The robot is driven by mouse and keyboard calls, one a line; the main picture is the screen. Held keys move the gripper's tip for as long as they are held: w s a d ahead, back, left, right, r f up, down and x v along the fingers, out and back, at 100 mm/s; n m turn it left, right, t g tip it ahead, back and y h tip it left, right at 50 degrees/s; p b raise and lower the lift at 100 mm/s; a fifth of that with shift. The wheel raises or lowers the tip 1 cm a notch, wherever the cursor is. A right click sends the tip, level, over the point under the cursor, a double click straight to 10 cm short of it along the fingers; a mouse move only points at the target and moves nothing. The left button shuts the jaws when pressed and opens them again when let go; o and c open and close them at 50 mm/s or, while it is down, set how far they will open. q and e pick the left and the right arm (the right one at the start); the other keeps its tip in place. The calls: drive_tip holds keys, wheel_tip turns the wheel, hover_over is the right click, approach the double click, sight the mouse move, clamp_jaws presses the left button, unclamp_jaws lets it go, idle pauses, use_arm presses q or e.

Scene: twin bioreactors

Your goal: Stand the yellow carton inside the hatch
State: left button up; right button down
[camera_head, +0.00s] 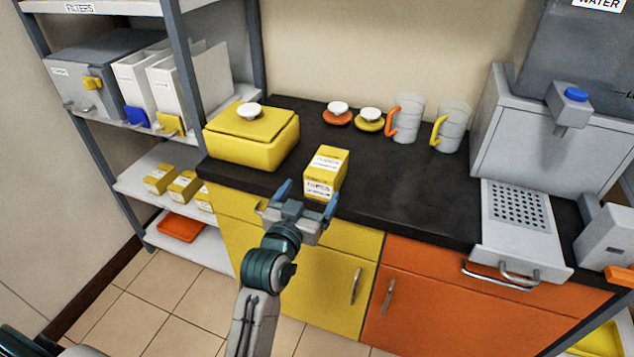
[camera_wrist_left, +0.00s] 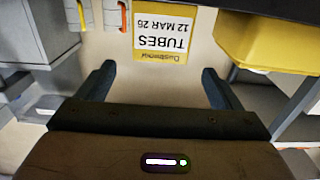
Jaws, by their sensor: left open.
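The yellow carton (camera_head: 326,172) with a white label stands upright on the dark counter, near its front edge. In the left wrist view the carton (camera_wrist_left: 163,35) appears upside down, its label reading TUBES, 12 MAR 25. It lies ahead, between the lines of the two fingers. My left gripper (camera_head: 307,197) is open and empty just in front of the carton; the fingers seem not to touch it. It also shows in the left wrist view (camera_wrist_left: 158,75). My right gripper is not in view. I cannot tell which thing is the hatch; no open hatch is clearly visible.
A yellow lidded box (camera_head: 250,150) stands left of the carton. Behind are two small knobbed lids and two jugs (camera_head: 405,120). A grey unit (camera_head: 540,120) with a perforated tray (camera_head: 518,215) is at right. The shelf rack (camera_head: 180,60) stands left. The counter right of the carton is clear.

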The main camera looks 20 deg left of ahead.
use_arm(q)
drive_tip(key=shift+s, duration=0.9)
